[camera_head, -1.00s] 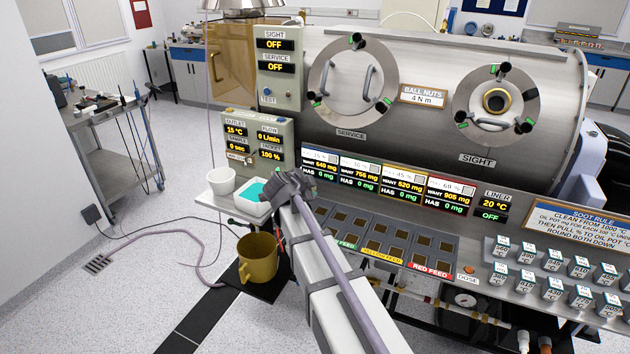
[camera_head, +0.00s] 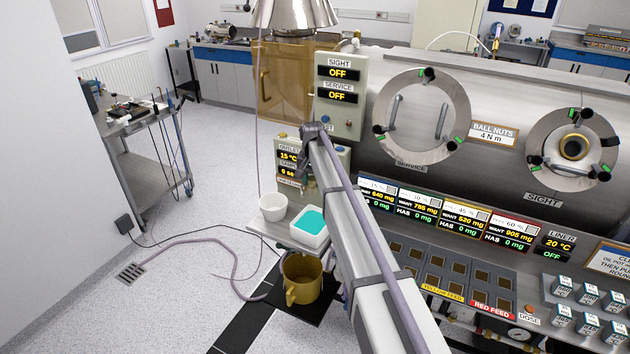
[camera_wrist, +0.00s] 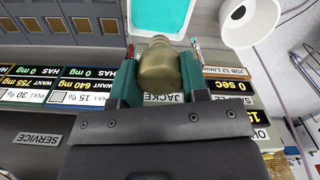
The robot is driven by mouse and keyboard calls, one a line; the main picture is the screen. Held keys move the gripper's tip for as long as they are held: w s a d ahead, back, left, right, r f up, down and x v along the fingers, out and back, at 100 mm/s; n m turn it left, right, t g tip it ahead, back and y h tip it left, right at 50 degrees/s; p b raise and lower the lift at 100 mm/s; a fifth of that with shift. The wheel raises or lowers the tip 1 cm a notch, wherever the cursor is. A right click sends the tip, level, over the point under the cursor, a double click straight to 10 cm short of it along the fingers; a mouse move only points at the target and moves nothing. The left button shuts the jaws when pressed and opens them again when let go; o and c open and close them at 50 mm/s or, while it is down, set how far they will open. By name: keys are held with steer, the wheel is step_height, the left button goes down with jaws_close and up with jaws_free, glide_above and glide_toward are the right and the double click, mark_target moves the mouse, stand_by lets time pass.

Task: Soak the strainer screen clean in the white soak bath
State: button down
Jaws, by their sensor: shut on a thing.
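The white soak bath (camera_head: 297,239) holds teal liquid and stands on a small shelf in front of the chamber. Its teal liquid and white rim (camera_wrist: 190,38) show at the top of the wrist view. My gripper (camera_wrist: 158,88) is shut, its green pads on both sides of a rounded brass-coloured piece (camera_wrist: 158,62). I see no mesh on the piece, so I cannot tell whether it is the strainer screen or its holder.
A white cup (camera_head: 273,208) stands left of the bath. A brass-coloured mug (camera_head: 302,280) sits lower on a black mat. The outlet panel (camera_head: 290,165) and the sight/service box (camera_head: 338,105) are close to my arm's end. A grey cart (camera_head: 150,175) stands at the left.

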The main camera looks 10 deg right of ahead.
steer(key=shift+r, duration=0.1)
step_height(320, 180, down, 18)
steer(key=b, duration=1.7)
steer(key=shift+a+b, duration=0.1)
steer(key=shift+b, duration=0.3)
steer(key=shift+r, duration=0.1)
stand_by(4.3)
step_height(320, 180, up, 11)
steer(key=p, duration=1)
steer(key=shift+f+p, duration=0.2)
steer(key=shift+p, duration=0.2)
steer(key=shift+f, duration=0.15)
